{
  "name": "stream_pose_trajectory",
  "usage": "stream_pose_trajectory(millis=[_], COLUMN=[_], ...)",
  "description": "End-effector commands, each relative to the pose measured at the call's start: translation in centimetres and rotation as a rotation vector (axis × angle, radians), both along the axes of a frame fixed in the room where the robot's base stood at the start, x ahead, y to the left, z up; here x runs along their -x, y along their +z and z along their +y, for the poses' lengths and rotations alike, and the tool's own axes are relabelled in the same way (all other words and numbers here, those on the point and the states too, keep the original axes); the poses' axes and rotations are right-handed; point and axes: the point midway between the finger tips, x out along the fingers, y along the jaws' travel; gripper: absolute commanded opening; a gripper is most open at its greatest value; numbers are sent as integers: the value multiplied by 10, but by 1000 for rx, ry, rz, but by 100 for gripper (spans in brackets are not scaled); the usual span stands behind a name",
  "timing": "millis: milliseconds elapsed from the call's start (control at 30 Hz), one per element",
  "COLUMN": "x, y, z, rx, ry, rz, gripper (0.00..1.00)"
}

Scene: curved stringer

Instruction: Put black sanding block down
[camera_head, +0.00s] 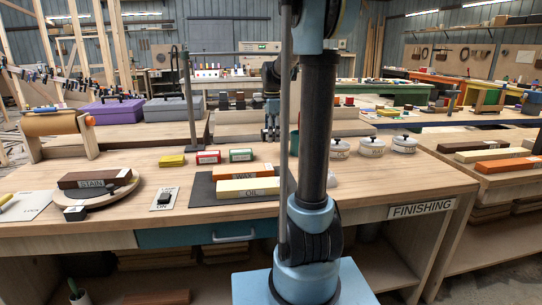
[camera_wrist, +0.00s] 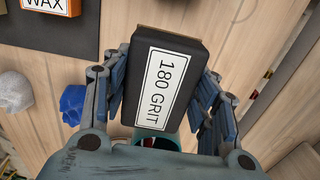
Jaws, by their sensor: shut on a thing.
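The black sanding block (camera_wrist: 185,45), with a white label reading "180 GRIT", is between the finger pads of my gripper (camera_wrist: 163,80) in the wrist view. My gripper is shut on its two sides. In the head view my gripper (camera_head: 270,133) hangs over the back part of the finishing bench (camera_head: 380,187), partly beside my own arm. The block cannot be made out clearly there. The wrist view shows bare wood beneath and around the block. How far the block is above the wood cannot be told.
The wax block (camera_head: 243,171) and oil block (camera_head: 247,187) lie on a dark mat (camera_head: 201,190). Yellow, red and green small blocks stand behind. White lidded jars (camera_head: 371,147) stand at right. A stain block (camera_head: 95,179) sits at left. Blue cloth (camera_wrist: 72,103) lies left in the wrist view.

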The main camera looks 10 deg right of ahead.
Motion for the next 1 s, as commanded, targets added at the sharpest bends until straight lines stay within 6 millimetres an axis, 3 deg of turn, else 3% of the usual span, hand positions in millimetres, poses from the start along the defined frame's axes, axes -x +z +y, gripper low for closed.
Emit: stream_pose_trajectory(millis=[133,433,633,1000], x=[0,0,0,0], y=[-23,-44,-68,-74], z=[-1,-1,-1,-1], rx=[0,0,0,0], ry=[-1,-1,-1,-1], rz=[0,0,0,0], gripper=[28,28,28,28])
